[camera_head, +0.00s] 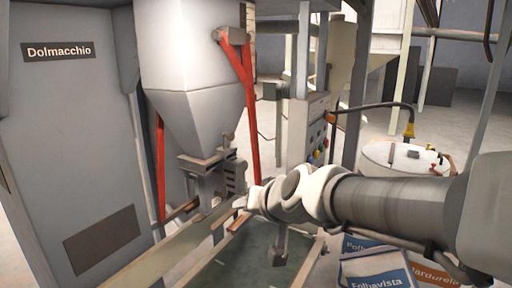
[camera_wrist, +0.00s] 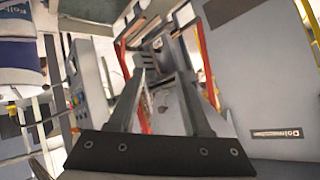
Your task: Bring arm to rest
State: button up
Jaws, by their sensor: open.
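My arm (camera_head: 385,207) reaches in from the right in the head view, and its end is in front of the filler spout (camera_head: 210,172). In the wrist view my gripper (camera_wrist: 162,76) shows two grey fingers standing apart, with nothing held between them. Beyond the fingers are the spout area and red struts. In the head view the fingers are hard to make out at the end of the arm.
A grey hopper (camera_head: 195,65) hangs above the spout, beside a cabinet (camera_head: 75,140) marked Dolmacchio. A control box (camera_head: 308,130) stands behind my arm. Printed sacks (camera_head: 376,270) lie below it, and a white drum (camera_head: 400,158) stands behind. A dark green surface (camera_head: 245,262) lies below.

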jog(key=s+d+f+g+h, duration=0.2)
jog(key=s+d, duration=0.5)
jog(key=s, duration=0.3)
jog(key=s+d+f+g+h, duration=0.2)
jog(key=s+d+f, duration=0.1)
jog(key=s+d, duration=0.5)
jog(key=shift+s+h, duration=0.3)
jog(key=shift+s, duration=0.6)
